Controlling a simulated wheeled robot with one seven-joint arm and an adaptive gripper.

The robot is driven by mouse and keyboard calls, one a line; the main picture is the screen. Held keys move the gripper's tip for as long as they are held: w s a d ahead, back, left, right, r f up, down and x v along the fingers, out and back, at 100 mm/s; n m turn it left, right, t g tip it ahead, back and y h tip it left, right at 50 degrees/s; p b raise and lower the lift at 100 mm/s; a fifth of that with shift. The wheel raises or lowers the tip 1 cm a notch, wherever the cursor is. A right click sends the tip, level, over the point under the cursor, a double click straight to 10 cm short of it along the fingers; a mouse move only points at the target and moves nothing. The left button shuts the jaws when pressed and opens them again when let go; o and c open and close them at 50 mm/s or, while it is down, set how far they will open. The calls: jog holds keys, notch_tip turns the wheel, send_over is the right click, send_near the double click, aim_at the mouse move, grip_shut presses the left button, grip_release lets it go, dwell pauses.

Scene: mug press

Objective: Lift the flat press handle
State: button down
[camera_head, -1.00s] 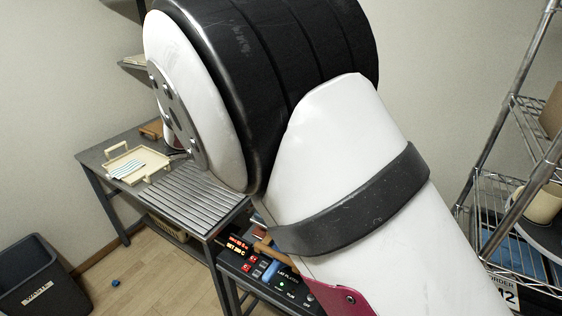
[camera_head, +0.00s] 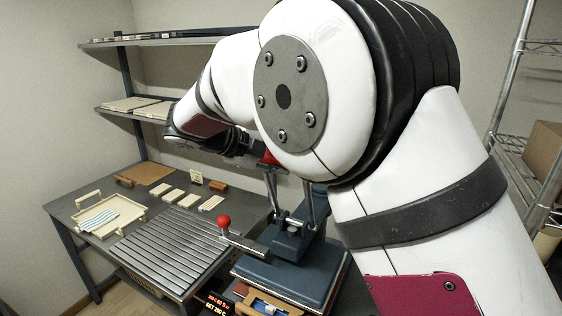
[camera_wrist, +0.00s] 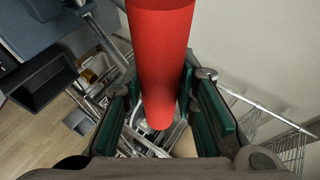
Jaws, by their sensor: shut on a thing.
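The flat press (camera_head: 290,268) is a blue-grey machine at the table's right end, partly hidden by my arm. Its handle has a red grip (camera_head: 268,158) on metal arms (camera_head: 271,190) that stand up above the press. In the wrist view the red grip (camera_wrist: 160,50) is a thick red cylinder between my green-padded fingers. My gripper (camera_wrist: 160,108) is shut on this grip. In the head view my gripper (camera_head: 243,150) reaches the grip from the left, high over the press. The handle's far end is hidden behind my arm.
A red ball knob (camera_head: 224,221) sticks up from a side lever left of the press. A ribbed metal plate (camera_head: 170,245), a cream tray (camera_head: 108,215) and several pale blocks lie on the table (camera_head: 150,190). Shelves (camera_head: 140,106) stand behind; a wire rack (camera_head: 525,150) is at right.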

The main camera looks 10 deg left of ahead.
jog(key=shift+w+d+r, duration=0.15)
jog(key=shift+w+r, duration=0.05)
jog(key=c, duration=1.3)
grip_release()
jog(key=shift+w, duration=0.1)
jog(key=shift+f, duration=0.1)
jog(key=v, duration=1.2)
